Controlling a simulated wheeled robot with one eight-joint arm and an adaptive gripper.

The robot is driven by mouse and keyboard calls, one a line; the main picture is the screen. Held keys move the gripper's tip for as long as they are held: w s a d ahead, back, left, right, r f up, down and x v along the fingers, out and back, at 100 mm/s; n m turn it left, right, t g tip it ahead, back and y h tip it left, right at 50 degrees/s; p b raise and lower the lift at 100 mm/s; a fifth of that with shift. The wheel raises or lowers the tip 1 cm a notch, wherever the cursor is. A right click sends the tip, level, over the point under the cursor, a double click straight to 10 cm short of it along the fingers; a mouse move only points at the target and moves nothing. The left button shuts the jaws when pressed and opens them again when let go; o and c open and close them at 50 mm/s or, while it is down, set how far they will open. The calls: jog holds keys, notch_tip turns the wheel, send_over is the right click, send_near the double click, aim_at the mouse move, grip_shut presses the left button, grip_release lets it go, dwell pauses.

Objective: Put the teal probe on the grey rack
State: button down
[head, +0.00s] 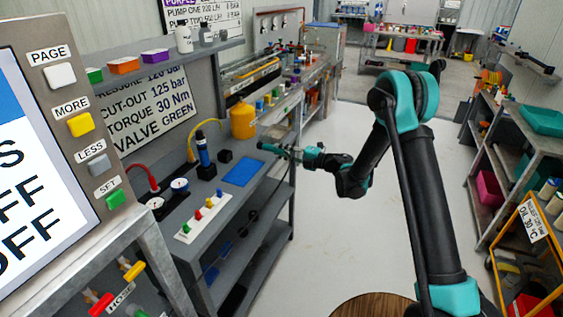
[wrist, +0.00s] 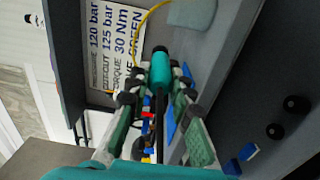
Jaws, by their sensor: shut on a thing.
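In the head view my gripper (head: 298,153) reaches left over the workbench and is shut on the teal probe (head: 270,148). The probe sticks out beyond the fingers toward the left. A blue probe (head: 202,150) stands upright in a small dark holder (head: 206,171) on the bench. A small black block (head: 225,156) stands beside it. I cannot tell which of these, if any, is the grey rack.
A blue mat (head: 241,172) lies on the bench below the probe. A dark cable (head: 252,215) hangs at the bench front. The floor (head: 340,240) is clear.

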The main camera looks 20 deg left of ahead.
jog(key=shift+f, duration=2.35)
jog(key=shift+f, duration=0.1)
jog(key=c, duration=1.3)
grip_release()
jog(key=shift+c, duration=0.2)
